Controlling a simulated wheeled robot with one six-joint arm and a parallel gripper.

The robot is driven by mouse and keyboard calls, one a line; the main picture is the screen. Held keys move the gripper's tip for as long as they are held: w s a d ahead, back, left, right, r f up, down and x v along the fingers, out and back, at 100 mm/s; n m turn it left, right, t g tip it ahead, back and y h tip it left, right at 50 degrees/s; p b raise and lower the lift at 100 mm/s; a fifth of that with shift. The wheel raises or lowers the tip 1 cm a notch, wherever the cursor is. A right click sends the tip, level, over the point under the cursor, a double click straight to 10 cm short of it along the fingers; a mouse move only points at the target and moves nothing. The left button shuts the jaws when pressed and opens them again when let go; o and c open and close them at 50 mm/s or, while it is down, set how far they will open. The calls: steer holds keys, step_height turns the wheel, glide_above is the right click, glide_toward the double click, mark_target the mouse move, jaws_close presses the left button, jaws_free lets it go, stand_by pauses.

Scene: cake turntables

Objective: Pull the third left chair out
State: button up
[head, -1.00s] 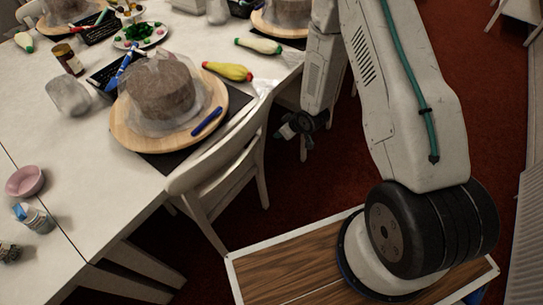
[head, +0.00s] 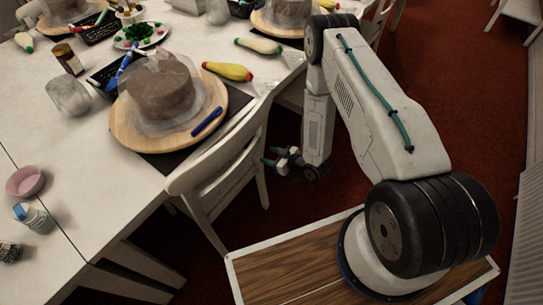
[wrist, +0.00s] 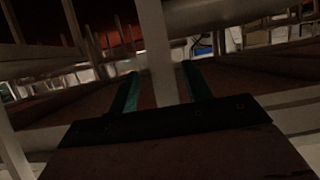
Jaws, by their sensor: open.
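A white wooden chair (head: 222,158) stands at the near side of the table, its curved backrest facing my base. Whether it is the third left one I cannot tell. My gripper (head: 269,157) is open, low beside the chair's right back post, with its teal fingers pointing left toward it. In the wrist view the two teal fingers of my gripper (wrist: 160,88) are apart. A pale upright chair post (wrist: 156,50) shows between them, and I cannot tell how deep it sits. No contact is visible.
The white table (head: 90,190) holds a wrapped cake on a wooden turntable (head: 125,130), a yellow piping bag (head: 227,72) and a pink bowl (head: 25,182). Another chair (head: 378,22) stands farther back. Red carpet (head: 450,110) is clear to the right.

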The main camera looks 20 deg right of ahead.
mark_target(263, 154)
steer(key=x, duration=0.7)
steer(key=shift+w+a+f, duration=0.1)
steer(key=shift+w+a, duration=0.05)
jaws_close()
stand_by(1.3)
